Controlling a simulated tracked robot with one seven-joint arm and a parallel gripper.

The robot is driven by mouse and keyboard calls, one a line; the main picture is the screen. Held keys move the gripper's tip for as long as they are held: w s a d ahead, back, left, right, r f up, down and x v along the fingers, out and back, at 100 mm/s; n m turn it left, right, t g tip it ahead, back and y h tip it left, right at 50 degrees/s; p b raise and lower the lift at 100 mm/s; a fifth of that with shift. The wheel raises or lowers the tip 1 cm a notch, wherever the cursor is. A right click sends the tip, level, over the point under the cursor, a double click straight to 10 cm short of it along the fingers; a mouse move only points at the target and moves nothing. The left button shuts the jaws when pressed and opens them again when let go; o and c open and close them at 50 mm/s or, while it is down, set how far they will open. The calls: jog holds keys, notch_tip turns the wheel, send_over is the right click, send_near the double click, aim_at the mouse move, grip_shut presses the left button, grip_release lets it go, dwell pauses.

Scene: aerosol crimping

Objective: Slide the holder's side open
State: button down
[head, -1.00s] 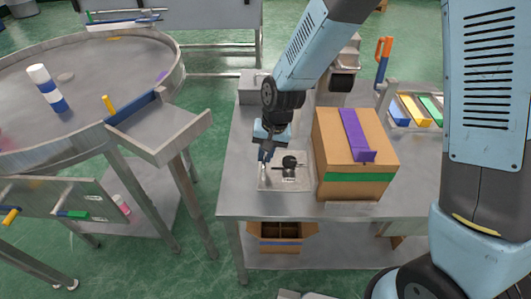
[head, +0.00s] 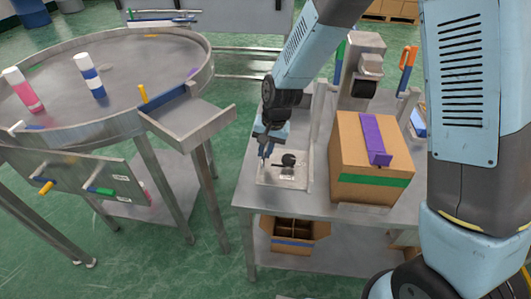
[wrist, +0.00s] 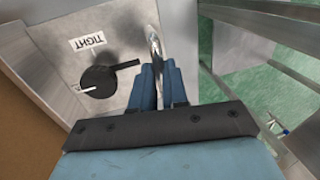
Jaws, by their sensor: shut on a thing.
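The holder (head: 290,181) is a grey metal plate on the workbench's left part, with a black knob (head: 288,160) on it. In the wrist view the knob (wrist: 98,81) has a lever pointing right, beside a white label (wrist: 87,42) reading TIGHT. My gripper (head: 266,153) is at the holder's left side. In the wrist view my gripper (wrist: 158,75) has its blue fingers shut on a thin shiny metal piece (wrist: 153,42), apparently the holder's side. Its lower part is hidden between the fingers.
A cardboard box (head: 350,160) with a purple bar (head: 375,140) stands right of the holder. A round metal table (head: 125,65) at left holds a pink-and-white can (head: 25,92) and a blue-and-white can (head: 90,76). Green floor lies between it and the workbench (head: 245,190).

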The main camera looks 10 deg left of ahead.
jog(key=shift+a, duration=0.25)
jog(key=c, duration=1.5)
grip_release()
jog(key=shift+a, duration=0.1)
jog(key=o, duration=0.4)
jog(key=shift+c, duration=0.2)
jog(key=shift+r, duration=0.15)
notch_tip(320, 180, up, 13)
jog(key=d, duration=0.3)
jog(key=shift+w, duration=0.15)
jog(key=shift+r, duration=0.1)
